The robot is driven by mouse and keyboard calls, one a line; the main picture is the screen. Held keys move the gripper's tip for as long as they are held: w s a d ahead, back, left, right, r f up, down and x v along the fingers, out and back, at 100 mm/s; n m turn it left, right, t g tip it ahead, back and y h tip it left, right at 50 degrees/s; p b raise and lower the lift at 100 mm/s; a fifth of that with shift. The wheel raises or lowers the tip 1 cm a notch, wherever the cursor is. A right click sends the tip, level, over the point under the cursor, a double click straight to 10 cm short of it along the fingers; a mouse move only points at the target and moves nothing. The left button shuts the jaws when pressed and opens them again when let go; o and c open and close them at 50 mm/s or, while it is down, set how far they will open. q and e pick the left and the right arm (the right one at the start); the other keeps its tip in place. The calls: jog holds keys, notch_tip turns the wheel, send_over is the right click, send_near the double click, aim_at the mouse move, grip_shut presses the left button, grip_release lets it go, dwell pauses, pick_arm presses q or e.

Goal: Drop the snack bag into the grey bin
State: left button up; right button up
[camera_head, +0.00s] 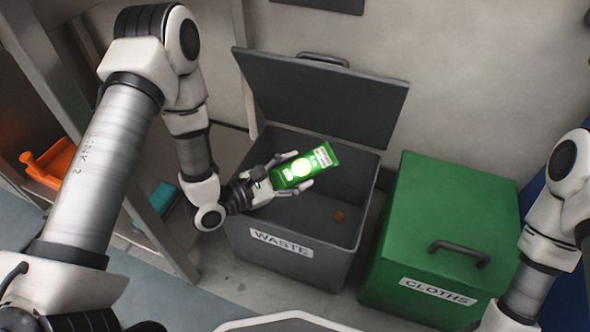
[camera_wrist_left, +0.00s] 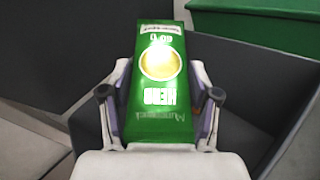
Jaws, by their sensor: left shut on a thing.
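The snack bag (camera_head: 319,160) is green with a yellow disc and white print. My left gripper (camera_head: 293,173) is shut on it and holds it over the open mouth of the grey bin (camera_head: 335,267). The bag (camera_wrist_left: 160,75) also shows in the left wrist view between the two fingers of my left gripper (camera_wrist_left: 160,110). The grey bin is labelled WASTE, and its lid stands up at the back. A small orange-brown thing lies inside on its floor. My right arm enters at the right edge, but its gripper is out of view.
A green bin (camera_head: 455,205) labelled CLOTHS, with its lid shut and a dark handle, stands to the right of the grey bin. A shelf at the left holds an orange thing (camera_head: 50,163) and a teal thing (camera_head: 160,200). A wall is behind the bins.

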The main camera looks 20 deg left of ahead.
pick_arm(q)
jog(key=o, duration=1.2)
notch_tip(320, 180, up, 10)
jog(key=shift+r, duration=0.1)
